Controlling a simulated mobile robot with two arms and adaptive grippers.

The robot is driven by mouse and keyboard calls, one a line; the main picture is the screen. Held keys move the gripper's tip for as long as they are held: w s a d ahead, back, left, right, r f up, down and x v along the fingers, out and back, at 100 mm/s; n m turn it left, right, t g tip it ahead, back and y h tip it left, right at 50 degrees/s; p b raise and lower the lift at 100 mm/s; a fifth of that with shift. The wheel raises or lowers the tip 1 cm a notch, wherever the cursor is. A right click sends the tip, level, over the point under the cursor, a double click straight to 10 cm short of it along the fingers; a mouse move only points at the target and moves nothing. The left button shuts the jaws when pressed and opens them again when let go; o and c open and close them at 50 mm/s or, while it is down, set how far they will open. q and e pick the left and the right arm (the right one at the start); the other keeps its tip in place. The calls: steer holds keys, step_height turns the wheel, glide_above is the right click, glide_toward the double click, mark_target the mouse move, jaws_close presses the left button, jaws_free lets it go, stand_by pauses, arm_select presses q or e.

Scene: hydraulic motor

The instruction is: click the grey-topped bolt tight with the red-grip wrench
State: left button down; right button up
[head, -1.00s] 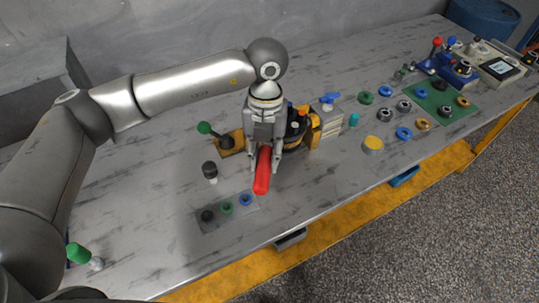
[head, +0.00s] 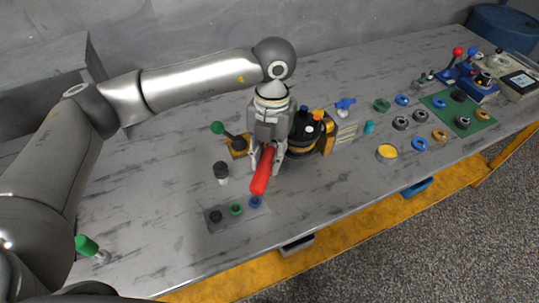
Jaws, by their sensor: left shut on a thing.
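My left gripper (head: 265,158) is shut on the red-grip wrench (head: 262,172), whose red handle points down toward the table's front edge. The wrench's head is hidden by the gripper. The hydraulic motor (head: 301,138), dark with a yellow bracket, stands just right of and behind the gripper. An orange-topped bolt (head: 318,114) shows on top of it. I cannot pick out the grey-topped bolt; the gripper covers the motor's left side. My right gripper is not in view.
A grey tray (head: 228,222) with black, green and blue rings lies in front. A black-capped piece (head: 221,172) and a green-handled lever (head: 228,136) stand left of the gripper. Several rings, a yellow-topped cup (head: 386,153) and a green mat (head: 470,121) lie right.

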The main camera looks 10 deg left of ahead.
arm_select(q)
steer(key=shift+s+a+f, duration=0.15)
steer(key=shift+f, duration=0.15)
steer(key=shift+w+a+m+y+b, duration=0.2)
steer(key=shift+a+m+b, duration=0.3)
steer(key=shift+a, duration=0.35)
steer(key=shift+w+a+m+y+b, duration=0.15)
steer(key=shift+a+m+b, duration=0.25)
steer(key=shift+a+m, duration=0.3)
steer(key=shift+a, duration=0.1)
steer(key=shift+a, duration=0.1)
steer(key=shift+w+a+r+m+b, duration=0.1)
steer(key=shift+w+a+m+b, duration=0.25)
steer(key=shift+a+m+b, duration=0.3)
steer(key=shift+w+a+r+m+b, duration=0.1)
steer(key=shift+w+a+m+b, duration=0.3)
steer(key=shift+a, duration=0.45)
steer(key=shift+s+d+f, duration=0.1)
steer(key=shift+s+d, duration=0.05)
steer(key=shift+r, duration=0.2)
